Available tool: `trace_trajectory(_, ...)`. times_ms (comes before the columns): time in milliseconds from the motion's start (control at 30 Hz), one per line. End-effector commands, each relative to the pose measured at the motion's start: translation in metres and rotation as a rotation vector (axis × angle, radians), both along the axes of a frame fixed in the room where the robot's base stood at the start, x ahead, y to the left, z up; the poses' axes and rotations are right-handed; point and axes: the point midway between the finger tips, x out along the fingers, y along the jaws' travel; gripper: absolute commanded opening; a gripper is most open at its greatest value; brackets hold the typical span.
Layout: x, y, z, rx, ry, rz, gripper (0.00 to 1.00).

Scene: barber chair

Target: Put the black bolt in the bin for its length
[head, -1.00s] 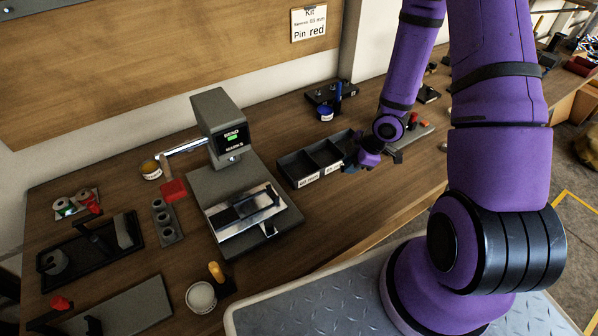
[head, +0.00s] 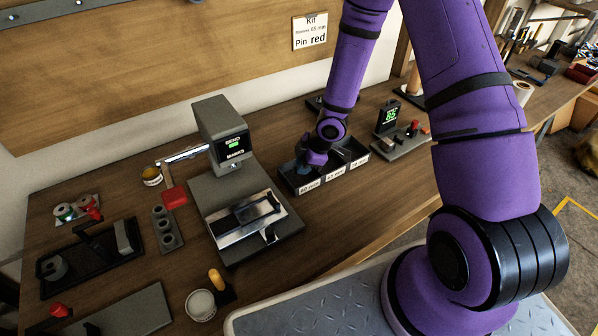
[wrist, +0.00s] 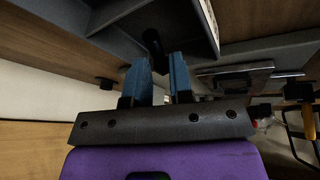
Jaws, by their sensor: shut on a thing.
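My gripper (head: 303,158) is at the left compartment of the black three-compartment bin (head: 327,180), low over it. In the wrist view its two blue fingers (wrist: 163,72) are shut on the black bolt (wrist: 153,42), whose dark end shows beyond the fingertips. The bolt cannot be made out in the head view. The bin's front carries three white labels; the left one (head: 309,187) seems to end in "0 mm", but the digits are too small to be sure. Part of the left compartment is hidden by my gripper.
A gauge with a green display (head: 389,116) stands right of the bin; its digits are hard to read. A grey machine (head: 222,135) with a green-lit screen stands to the left. The wooden bench in front of the bin is clear.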

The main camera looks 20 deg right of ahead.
Motion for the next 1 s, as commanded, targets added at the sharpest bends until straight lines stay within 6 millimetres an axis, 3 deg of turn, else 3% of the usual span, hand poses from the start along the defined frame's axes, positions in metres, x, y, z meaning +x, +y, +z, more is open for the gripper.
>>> trace_trajectory(167,0.009,0.012,-0.001,0.001,-0.001,0.003,0.0)
trace_trajectory(400,0.008,0.011,-0.034,0.0,0.002,0.001,0.0)
trace_trajectory(767,0.009,0.01,-0.038,0.0,0.0,0.0,0.0)
trace_trajectory(800,0.009,0.01,-0.038,0.0,0.0,0.001,0.25)
trace_trajectory(900,0.009,0.01,-0.038,0.001,-0.001,0.001,0.47)
trace_trajectory(1000,0.009,0.01,-0.038,0.001,-0.001,0.001,0.47)
